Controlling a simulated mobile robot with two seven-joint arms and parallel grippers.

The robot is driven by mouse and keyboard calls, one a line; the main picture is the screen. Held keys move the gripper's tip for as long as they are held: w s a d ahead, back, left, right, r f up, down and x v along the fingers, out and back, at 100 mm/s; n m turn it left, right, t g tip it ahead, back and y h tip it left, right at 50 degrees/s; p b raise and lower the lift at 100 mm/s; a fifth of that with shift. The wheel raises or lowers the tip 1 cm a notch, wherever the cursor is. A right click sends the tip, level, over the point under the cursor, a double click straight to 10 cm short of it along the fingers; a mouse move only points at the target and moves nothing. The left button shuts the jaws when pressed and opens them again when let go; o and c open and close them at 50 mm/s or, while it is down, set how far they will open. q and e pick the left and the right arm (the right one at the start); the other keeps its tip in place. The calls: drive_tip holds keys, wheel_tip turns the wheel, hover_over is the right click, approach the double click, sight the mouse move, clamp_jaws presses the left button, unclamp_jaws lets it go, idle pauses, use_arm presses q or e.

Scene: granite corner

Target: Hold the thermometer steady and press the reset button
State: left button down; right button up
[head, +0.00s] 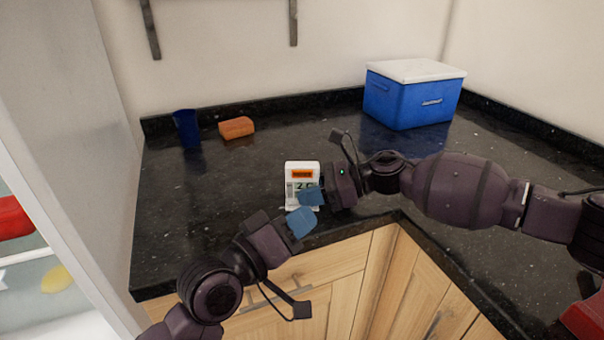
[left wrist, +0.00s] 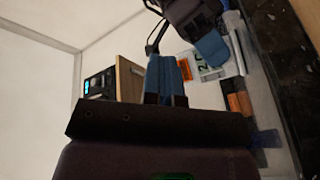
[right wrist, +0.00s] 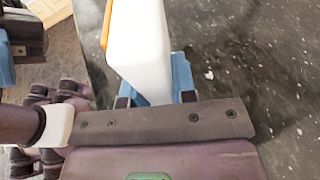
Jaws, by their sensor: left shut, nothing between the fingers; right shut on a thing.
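The thermometer (head: 303,171) is a small white upright unit with an orange label and a digit display, standing near the counter's front edge. My right gripper (head: 314,196) is shut on it from the right; in the right wrist view the white body (right wrist: 140,45) sits between the blue fingers (right wrist: 180,75). My left gripper (head: 300,221) is shut and empty, just in front of and below the thermometer, apart from it. In the left wrist view its blue fingers (left wrist: 166,75) are together, with the thermometer (left wrist: 212,65) beyond them. I cannot make out the reset button; fingers cover part of the front.
On the black granite counter (head: 230,175) stand a blue cup (head: 187,127) and an orange sponge-like block (head: 237,127) at back left. A blue cooler with a white lid (head: 415,94) stands at back right. Wooden cabinets (head: 345,290) lie below the front edge.

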use_arm(q)
drive_tip(key=shift+w, duration=3.8)
drive_tip(key=shift+w, duration=0.1)
drive_tip(key=shift+w, duration=0.35)
drive_tip(key=shift+w, duration=0.35)
drive_tip(key=shift+s, duration=0.8)
drive_tip(key=shift+s, duration=2.5)
